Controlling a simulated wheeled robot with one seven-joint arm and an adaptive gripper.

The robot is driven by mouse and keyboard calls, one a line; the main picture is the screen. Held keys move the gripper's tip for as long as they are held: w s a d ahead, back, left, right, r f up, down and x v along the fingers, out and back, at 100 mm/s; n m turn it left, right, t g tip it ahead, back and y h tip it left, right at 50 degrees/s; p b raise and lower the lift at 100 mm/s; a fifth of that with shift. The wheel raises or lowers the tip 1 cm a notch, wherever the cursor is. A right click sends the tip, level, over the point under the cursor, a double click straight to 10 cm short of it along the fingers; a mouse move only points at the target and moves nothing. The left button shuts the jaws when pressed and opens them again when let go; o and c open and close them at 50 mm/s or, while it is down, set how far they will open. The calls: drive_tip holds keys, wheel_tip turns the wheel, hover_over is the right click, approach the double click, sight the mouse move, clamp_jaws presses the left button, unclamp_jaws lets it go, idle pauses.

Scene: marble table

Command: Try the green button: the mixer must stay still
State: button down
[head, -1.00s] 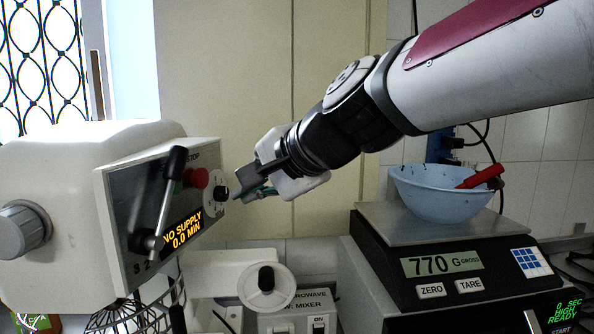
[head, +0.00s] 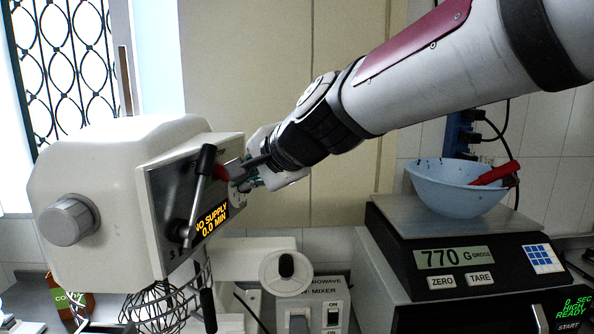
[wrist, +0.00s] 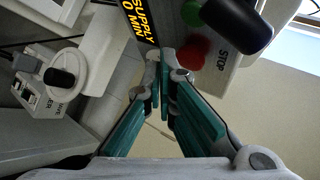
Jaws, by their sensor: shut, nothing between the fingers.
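The cream mixer (head: 110,200) stands at the left, its amber display (head: 212,220) reading NO SUPPLY, 0.0 MIN. The green button (wrist: 191,12) shows in the wrist view beside the red STOP button (wrist: 190,52), partly behind the black lever knob (wrist: 238,22). In the head view the red button (head: 220,172) shows at the panel's right edge; the green one is hidden there. My gripper (head: 240,180) is at that edge, shut and empty. In the wrist view its fingertips (wrist: 167,66) are close to the red button; contact cannot be told. The wire whisk (head: 160,305) hangs below the mixer head.
A switch box (head: 318,290) marked MICROWAVE and MIXER stands behind, right of the mixer. A scale (head: 455,262) reading 770 G carries a blue bowl (head: 450,195) with a red-handled tool (head: 495,173). The lever (head: 196,200) sticks out in front of the panel.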

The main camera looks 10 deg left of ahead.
drive_tip(key=a+p, duration=0.1)
drive_tip(key=a, duration=0.2)
drive_tip(key=shift+w+a+p, duration=0.1)
drive_tip(key=shift+a+p, duration=0.05)
drive_tip(key=shift+p, duration=0.2)
idle(1.3)
drive_tip(key=shift+a+p, duration=0.35)
drive_tip(key=shift+a, duration=0.05)
drive_tip(key=shift+a+p, duration=0.4)
drive_tip(key=shift+a, duration=0.2)
idle(1.0)
drive_tip(key=shift+d, duration=0.1)
drive_tip(key=shift+d+b, duration=0.55)
drive_tip(key=shift+d, duration=0.25)
drive_tip(key=shift+d, duration=0.1)
